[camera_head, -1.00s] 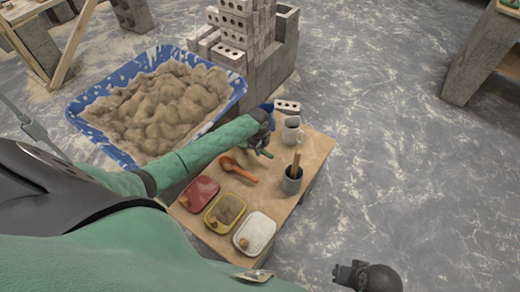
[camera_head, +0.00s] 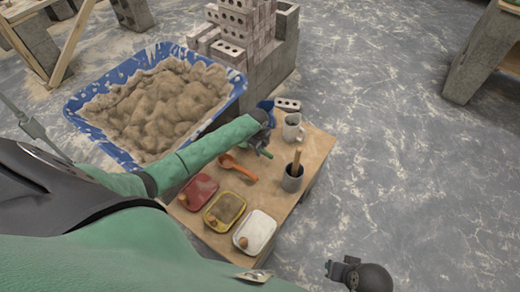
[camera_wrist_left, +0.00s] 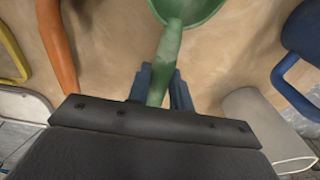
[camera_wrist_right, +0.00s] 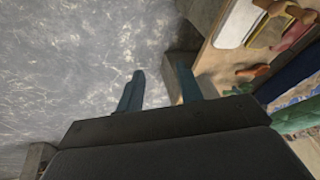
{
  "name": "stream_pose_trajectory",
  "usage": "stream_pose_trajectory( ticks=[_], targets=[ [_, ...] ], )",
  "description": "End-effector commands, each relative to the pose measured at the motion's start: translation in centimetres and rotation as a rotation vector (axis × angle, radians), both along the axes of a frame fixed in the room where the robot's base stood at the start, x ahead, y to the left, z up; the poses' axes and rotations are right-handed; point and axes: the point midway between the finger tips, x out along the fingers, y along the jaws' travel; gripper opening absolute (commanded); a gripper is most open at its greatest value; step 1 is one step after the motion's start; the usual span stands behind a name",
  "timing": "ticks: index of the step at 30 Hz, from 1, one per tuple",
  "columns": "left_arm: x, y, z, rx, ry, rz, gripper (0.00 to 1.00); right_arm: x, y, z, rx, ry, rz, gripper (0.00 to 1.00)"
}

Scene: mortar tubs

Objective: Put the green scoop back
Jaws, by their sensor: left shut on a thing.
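The green scoop shows in the left wrist view, with its round bowl (camera_wrist_left: 190,8) at the top edge and its handle (camera_wrist_left: 166,55) running down between my fingers. My left gripper (camera_wrist_left: 166,85) is shut on that handle, over the wooden table. In the head view my left gripper (camera_head: 264,147) is at the table's far left part, beside the orange scoop (camera_head: 238,168), and mostly covers the green scoop. Whether the scoop touches the table is hard to tell. My right gripper (camera_wrist_right: 160,85) is open and empty, off the table's near right side.
Red (camera_head: 198,191), yellow (camera_head: 225,211) and white (camera_head: 255,231) tubs line the near side of the table (camera_head: 318,150). A blue sand-filled tray (camera_head: 235,97) lies left.

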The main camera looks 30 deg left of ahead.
Motion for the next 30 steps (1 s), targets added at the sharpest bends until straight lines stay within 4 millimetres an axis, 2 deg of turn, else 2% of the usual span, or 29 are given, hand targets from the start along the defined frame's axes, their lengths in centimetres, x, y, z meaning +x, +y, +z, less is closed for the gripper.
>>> stream_pose_trajectory(
  ticks=[15, 30],
  targets=[
    [0.0, 0.0, -0.8, 0.000, 0.000, 0.000, 0.00, 0.5, 1.6, -0.8, 0.036, -0.039, 0.010, 0.36],
    [0.0, 0.0, -0.9, 0.000, 0.000, 0.000, 0.00, 0.2, 1.4, -1.1, 0.032, -0.033, 0.009, 0.36]
  ],
)
